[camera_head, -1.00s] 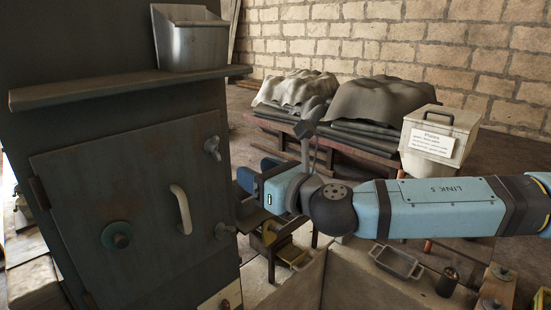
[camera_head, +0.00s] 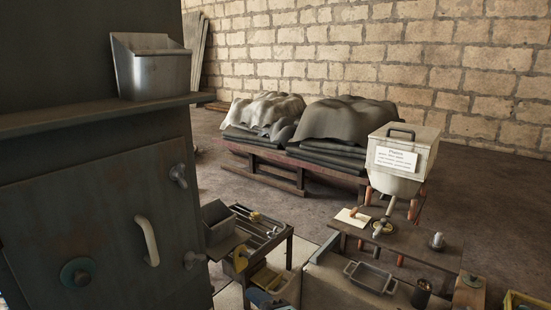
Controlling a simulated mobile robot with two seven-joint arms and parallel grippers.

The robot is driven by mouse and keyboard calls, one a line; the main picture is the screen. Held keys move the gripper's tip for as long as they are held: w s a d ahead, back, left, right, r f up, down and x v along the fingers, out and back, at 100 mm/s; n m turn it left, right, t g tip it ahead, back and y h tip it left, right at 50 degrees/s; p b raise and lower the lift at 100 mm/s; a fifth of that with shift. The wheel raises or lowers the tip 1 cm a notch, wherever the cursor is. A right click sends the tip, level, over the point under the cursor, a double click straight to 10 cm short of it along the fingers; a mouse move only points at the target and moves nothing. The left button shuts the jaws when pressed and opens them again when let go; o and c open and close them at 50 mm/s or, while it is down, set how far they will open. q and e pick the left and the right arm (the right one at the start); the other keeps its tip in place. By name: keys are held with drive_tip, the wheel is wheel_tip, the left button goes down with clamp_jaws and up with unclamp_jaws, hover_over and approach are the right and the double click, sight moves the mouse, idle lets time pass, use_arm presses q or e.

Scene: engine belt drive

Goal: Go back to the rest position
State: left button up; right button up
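Neither of my grippers shows in the head view, and no arm crosses the picture. A small blue-grey piece (camera_head: 265,299) shows at the bottom edge, and I cannot tell what it belongs to. The dark metal cabinet (camera_head: 90,220) stands on the left with its door shut and a pale curved handle (camera_head: 148,240) on it. The low workbench (camera_head: 240,245) beside it holds a grey open bin and several metal rods.
A metal box (camera_head: 150,68) sits on the cabinet's shelf (camera_head: 85,118). A labelled hopper (camera_head: 425,150) stands above a wooden table (camera_head: 425,245) on the right. Covered stacks (camera_head: 345,118) rest on a low rack behind. Bare floor (camera_head: 500,205) shows at the right.

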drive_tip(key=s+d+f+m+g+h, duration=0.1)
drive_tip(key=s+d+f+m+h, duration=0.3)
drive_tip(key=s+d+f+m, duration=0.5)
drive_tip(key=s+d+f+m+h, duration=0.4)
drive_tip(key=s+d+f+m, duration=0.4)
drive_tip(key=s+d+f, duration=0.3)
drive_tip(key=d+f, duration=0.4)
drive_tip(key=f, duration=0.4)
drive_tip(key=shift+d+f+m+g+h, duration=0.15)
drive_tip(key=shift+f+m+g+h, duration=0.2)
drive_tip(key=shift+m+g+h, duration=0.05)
